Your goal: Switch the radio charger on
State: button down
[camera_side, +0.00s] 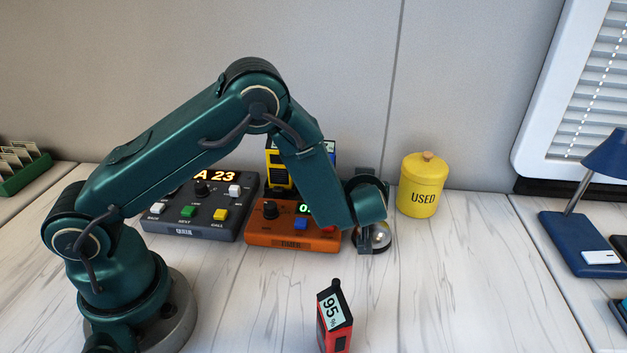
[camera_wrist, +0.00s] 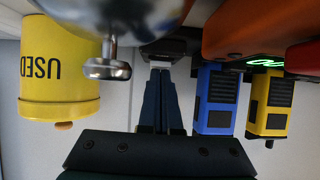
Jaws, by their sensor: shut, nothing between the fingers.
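The orange box (camera_side: 292,238), which looks like the radio charger, sits on the table with a black knob (camera_side: 270,209), a blue button (camera_side: 300,224), a red button (camera_side: 328,227) and a green display (camera_side: 305,209) partly hidden by my arm. A yellow radio (camera_side: 279,177) stands at its back; in the wrist view this yellow radio (camera_wrist: 270,104) and a blue radio (camera_wrist: 216,97) stand side by side. My gripper (camera_side: 365,250) is shut and empty, just right of the orange box beside a silver bell (camera_side: 381,237). The shut fingers also show in the wrist view (camera_wrist: 160,72).
A dark console (camera_side: 190,233) reading A 23 stands left of the orange box. A yellow USED pot (camera_side: 419,188) stands behind right of my gripper. A red radio (camera_side: 334,322) showing 95% stands in front. The right-hand table is clear up to a blue lamp (camera_side: 575,240).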

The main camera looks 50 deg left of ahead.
jog(key=r, duration=0.3)
jog(key=shift+s+d+r, duration=0.3)
jog(key=shift+d+r, duration=0.1)
jog(key=v, duration=1)
jog(key=shift+a, duration=0.1)
jog(key=shift+w+a+t+y, duration=0.1)
jog(key=shift+w+t+y, duration=0.05)
jog(key=shift+t+y, duration=0.15)
jog(key=x, duration=1)
jog(key=f, duration=0.3)
jog(key=shift+w+a, duration=0.35)
jog(key=shift+a, duration=0.05)
jog(key=shift+w+a+f, duration=0.1)
jog(key=shift+w+f, duration=0.05)
jog(key=shift+f, duration=0.3)
